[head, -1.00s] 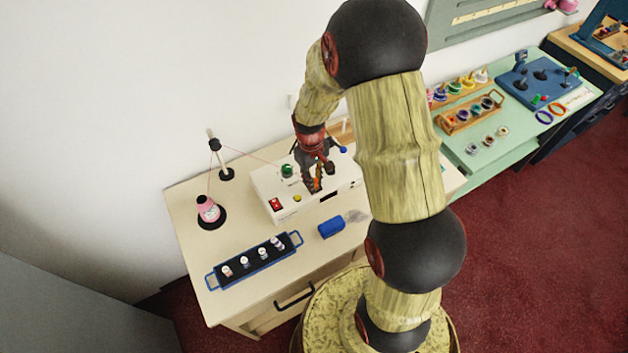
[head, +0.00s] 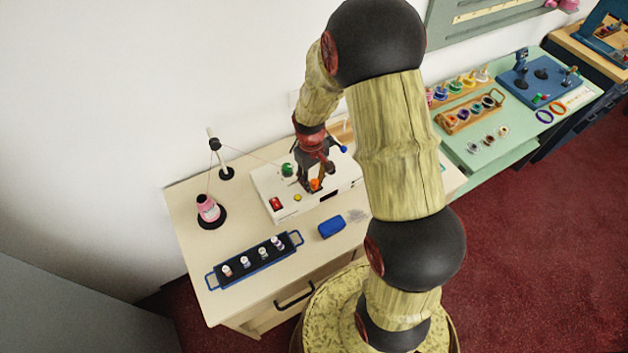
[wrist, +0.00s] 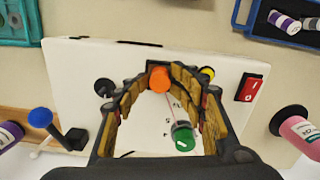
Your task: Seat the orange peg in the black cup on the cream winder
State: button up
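The cream winder (head: 268,184) is a pale box on the wooden counter, and it fills the middle of the wrist view (wrist: 72,72). The orange peg (head: 316,184) stands at the winder's front part; its round top shows in the wrist view (wrist: 160,79). The black cup cannot be made out clearly; the peg and fingers cover that spot. My gripper (head: 317,177) is over the winder with its fingers spread, one on each side of the peg. In the wrist view the fingertips (wrist: 160,76) are close beside the peg.
The winder carries a green knob (wrist: 183,138), a red switch (head: 276,203) and a yellow button (head: 297,198). A blue block (head: 331,228) and a blue-edged tray (head: 219,281) with several spools lie in front. A pink cone (head: 208,209) stands left.

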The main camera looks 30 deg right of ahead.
notch_tip(320, 180, up, 12)
jog(key=shift+w, duration=0.35)
jog(key=shift+a, duration=0.1)
dwell(0.7)
jog(key=s+a+r+m+t+b, duration=0.1)
jog(key=s+a+r+t+b, duration=0.2)
jog(key=s+r, duration=0.3)
jog(key=s+a+r+t+b, duration=0.3)
jog(key=s+a+r+b, duration=0.2)
jog(key=s, duration=0.7)
jog(key=shift+s+a+r+m+b, duration=0.15)
jog(key=shift+a+r+m+b, duration=0.2)
jog(key=shift+a+r, duration=0.35)
